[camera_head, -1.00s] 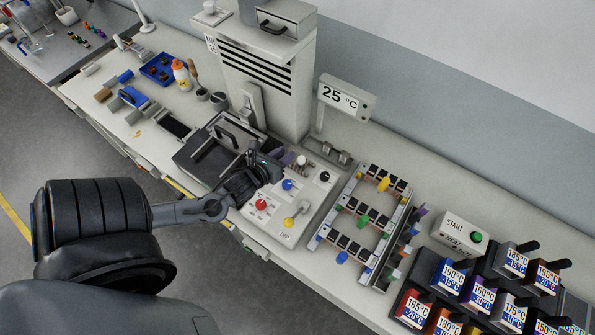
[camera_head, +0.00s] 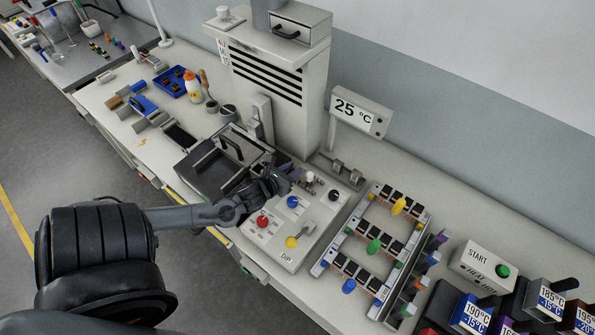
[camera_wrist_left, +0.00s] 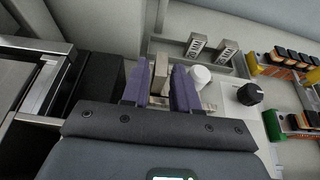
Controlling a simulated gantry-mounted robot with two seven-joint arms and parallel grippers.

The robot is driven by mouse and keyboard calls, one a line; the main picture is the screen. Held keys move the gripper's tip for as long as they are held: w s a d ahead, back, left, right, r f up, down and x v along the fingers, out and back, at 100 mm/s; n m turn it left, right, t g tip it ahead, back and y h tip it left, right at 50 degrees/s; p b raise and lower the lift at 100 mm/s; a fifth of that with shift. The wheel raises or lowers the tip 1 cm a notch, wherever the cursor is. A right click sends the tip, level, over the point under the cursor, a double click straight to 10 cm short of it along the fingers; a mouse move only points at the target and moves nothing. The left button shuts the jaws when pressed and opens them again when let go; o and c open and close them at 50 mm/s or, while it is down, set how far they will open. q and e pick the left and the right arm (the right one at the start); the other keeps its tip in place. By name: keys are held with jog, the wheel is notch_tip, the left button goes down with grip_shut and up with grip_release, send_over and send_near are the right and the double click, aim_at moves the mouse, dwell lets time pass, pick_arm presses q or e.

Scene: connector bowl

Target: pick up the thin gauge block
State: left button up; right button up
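Two grey metal blocks with dark markings stand side by side in a low metal holder behind the control box; the left one (camera_wrist_left: 195,44) and right one (camera_wrist_left: 227,52) show in the wrist view. In the head view they are small, the left block (camera_head: 338,165) and right block (camera_head: 355,177). I cannot tell which is thinner. My left gripper (camera_wrist_left: 160,88) has its purple fingers apart, short of both blocks. A pale block-like shape (camera_wrist_left: 160,70) shows in the finger gap; I cannot tell whether it is touched. In the head view the left gripper (camera_head: 284,172) is over the box's back-left corner. My right gripper is not in view.
The control box (camera_head: 292,222) carries coloured knobs; a white knob (camera_wrist_left: 200,77) is close beside the right finger. A dark press-like machine (camera_head: 215,165) stands left, a tall vented cabinet (camera_head: 275,75) behind. A rack of small parts (camera_head: 375,240) and a temperature display (camera_head: 358,110) stand right.

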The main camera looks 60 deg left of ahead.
pick_arm(q)
jog(key=shift+x, duration=2.5)
jog(key=shift+d, duration=0.1)
jog(key=shift+c, duration=0.2)
grip_shut()
